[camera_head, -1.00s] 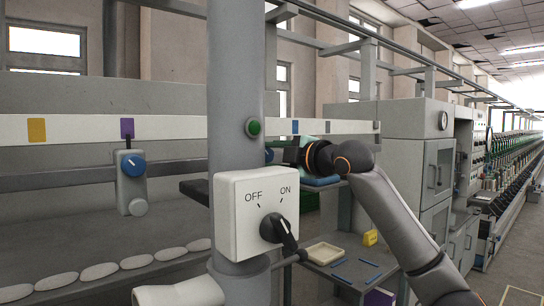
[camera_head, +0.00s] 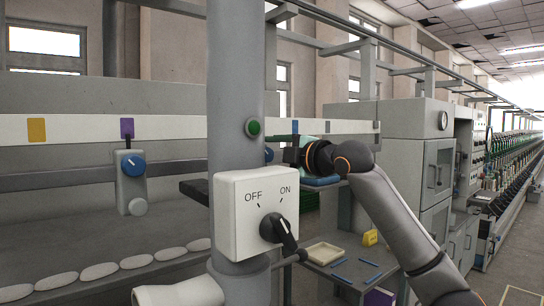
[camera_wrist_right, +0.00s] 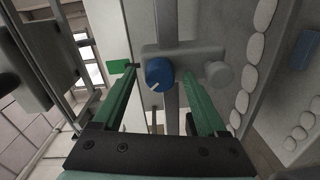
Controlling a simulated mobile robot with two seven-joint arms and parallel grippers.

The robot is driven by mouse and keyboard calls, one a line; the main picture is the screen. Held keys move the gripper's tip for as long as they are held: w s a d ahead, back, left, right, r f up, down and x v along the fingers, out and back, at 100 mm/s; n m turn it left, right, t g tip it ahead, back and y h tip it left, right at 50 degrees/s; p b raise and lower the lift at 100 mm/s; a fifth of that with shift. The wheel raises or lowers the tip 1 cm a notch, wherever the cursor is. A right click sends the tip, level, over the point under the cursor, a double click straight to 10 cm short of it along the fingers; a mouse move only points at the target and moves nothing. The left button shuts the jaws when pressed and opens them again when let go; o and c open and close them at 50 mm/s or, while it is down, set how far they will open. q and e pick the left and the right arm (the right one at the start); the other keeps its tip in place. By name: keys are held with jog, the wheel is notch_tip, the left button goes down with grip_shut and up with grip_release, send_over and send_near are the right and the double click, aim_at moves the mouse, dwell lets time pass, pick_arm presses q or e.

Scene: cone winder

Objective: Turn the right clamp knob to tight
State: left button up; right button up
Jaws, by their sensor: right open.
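The right clamp knob is the blue round knob (camera_wrist_right: 159,74) on a grey clamp block in the right wrist view, with a white line towards its lower left. In the head view only a bit of this knob (camera_head: 269,155) shows beside the grey column. My right gripper (camera_wrist_right: 158,71) is open, its green fingers on either side of the knob; I cannot tell whether they touch it. In the head view my right gripper (camera_head: 285,153) is just right of the knob, partly behind the column. My left gripper is not in view.
The grey column (camera_head: 236,70) carries a white OFF/ON switch box (camera_head: 235,240) and a green button (camera_head: 254,127). Another clamp with a blue knob (camera_head: 133,165) hangs at left. A shelf (camera_head: 345,268) with a tray (camera_head: 325,252) and a yellow tag (camera_head: 370,237) is below my right arm.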

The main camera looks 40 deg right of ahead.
jog(key=shift+s, duration=0.1)
jog(key=s+d+b, duration=0.1)
jog(key=s+b, duration=0.2)
jog(key=s, duration=0.9)
jog(key=shift+s+r+b, duration=0.15)
jog(key=shift+r+b, duration=0.15)
jog(key=shift+b, duration=0.05)
jog(key=shift+d, duration=0.1)
